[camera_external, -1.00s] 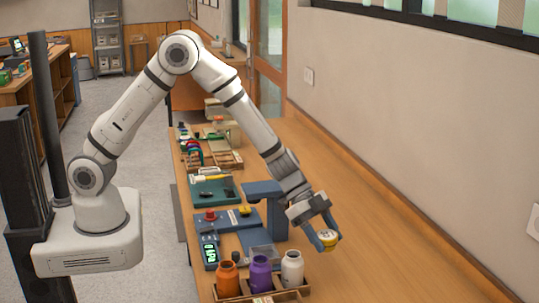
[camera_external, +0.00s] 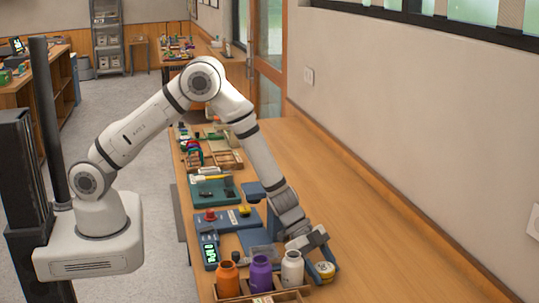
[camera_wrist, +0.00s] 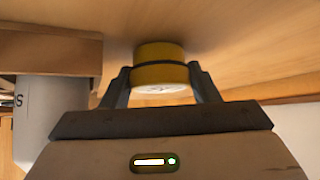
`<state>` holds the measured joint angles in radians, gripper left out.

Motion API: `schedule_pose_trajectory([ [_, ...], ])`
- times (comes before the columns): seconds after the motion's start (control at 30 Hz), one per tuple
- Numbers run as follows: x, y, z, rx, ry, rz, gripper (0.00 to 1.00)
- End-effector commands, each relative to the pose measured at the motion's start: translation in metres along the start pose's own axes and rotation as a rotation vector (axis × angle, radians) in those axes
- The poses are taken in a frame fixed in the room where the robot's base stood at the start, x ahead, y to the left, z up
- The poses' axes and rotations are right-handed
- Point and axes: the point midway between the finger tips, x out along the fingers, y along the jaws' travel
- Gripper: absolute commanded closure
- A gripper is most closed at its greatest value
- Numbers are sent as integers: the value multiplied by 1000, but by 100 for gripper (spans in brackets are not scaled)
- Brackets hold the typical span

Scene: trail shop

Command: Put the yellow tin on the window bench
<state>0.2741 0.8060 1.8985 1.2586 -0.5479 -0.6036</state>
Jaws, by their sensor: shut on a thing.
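My gripper (camera_external: 324,271) is shut on the yellow tin (camera_external: 326,269), to the right of the white bottle. In the wrist view the yellow tin (camera_wrist: 160,66) sits between my two fingers, with a dark band around its side and a pale end facing the camera. It is low at the wooden bench top (camera_external: 400,262); whether it touches the wood I cannot tell. I cannot tell from these frames whether this bench is the window bench, though windows show above the wall behind it.
A wooden tray (camera_external: 306,291) with an orange bottle (camera_external: 227,279), a purple bottle (camera_external: 260,274) and a white bottle (camera_external: 292,268) stands just left of my gripper. A blue device (camera_external: 209,250) is further left. The bench to the right is clear up to the wall.

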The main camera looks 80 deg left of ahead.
Motion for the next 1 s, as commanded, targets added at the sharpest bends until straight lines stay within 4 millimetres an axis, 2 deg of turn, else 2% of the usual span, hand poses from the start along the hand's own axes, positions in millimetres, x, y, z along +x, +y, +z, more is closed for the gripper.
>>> schedule_pose_trajectory([
  [0.07, 2, 0, 2, 0, 0, 0, 71],
  [0.1, 2, 0, 2, 0, 0, 0, 44],
  [0.2, 2, 0, 2, 0, 0, 0, 36],
  [0.43, 1, 0, 1, 0, 0, 0, 36],
  [0.53, -6, 0, -1, 0, 0, -1, 36],
  [0.8, -49, -1, -1, 1, 1, -2, 36],
  [1.0, -71, 0, 0, -1, 1, 0, 34],
])
